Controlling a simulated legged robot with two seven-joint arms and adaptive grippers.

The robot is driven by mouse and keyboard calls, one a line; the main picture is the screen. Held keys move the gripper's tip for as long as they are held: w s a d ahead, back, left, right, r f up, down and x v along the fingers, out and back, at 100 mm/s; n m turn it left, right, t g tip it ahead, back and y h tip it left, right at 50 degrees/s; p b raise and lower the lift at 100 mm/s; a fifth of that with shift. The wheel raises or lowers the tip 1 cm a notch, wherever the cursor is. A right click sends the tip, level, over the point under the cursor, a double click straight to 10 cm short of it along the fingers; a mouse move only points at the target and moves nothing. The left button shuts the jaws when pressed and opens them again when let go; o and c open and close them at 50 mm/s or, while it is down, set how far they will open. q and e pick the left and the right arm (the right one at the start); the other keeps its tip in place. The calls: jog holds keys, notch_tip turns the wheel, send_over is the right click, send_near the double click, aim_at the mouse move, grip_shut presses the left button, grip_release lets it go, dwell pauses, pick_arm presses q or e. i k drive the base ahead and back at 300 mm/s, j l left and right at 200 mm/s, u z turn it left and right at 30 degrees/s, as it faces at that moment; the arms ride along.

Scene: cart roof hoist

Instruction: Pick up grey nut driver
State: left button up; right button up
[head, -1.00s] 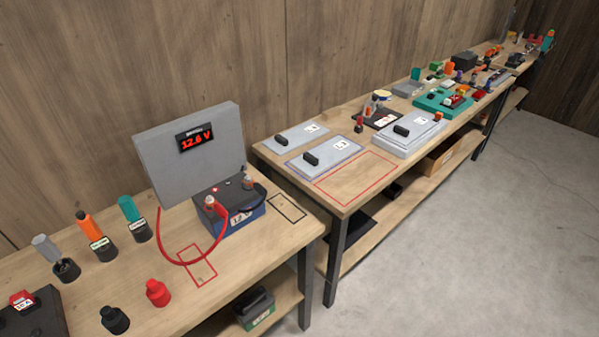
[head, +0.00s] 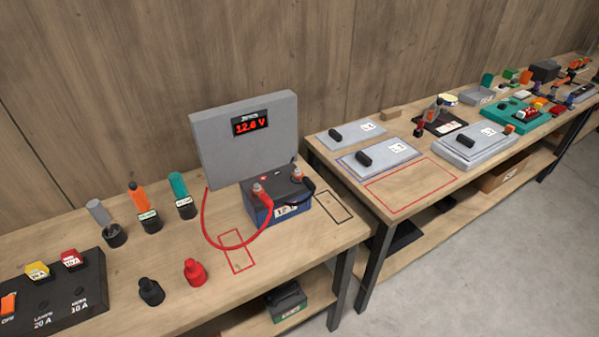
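The grey nut driver (head: 99,213) stands in a black round holder (head: 115,236) at the left of the near bench, its grey handle up and leaning a little to the left. An orange-handled driver (head: 138,197) and a teal-handled driver (head: 178,187) stand in similar labelled holders to its right. Neither of my grippers is in view.
A black fuse panel (head: 60,300), a black cap (head: 151,292) and a red cap (head: 195,272) are nearer. A second bench (head: 400,205) holds grey plates.

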aim_at(95, 207)
jog(key=u, duration=1.4)
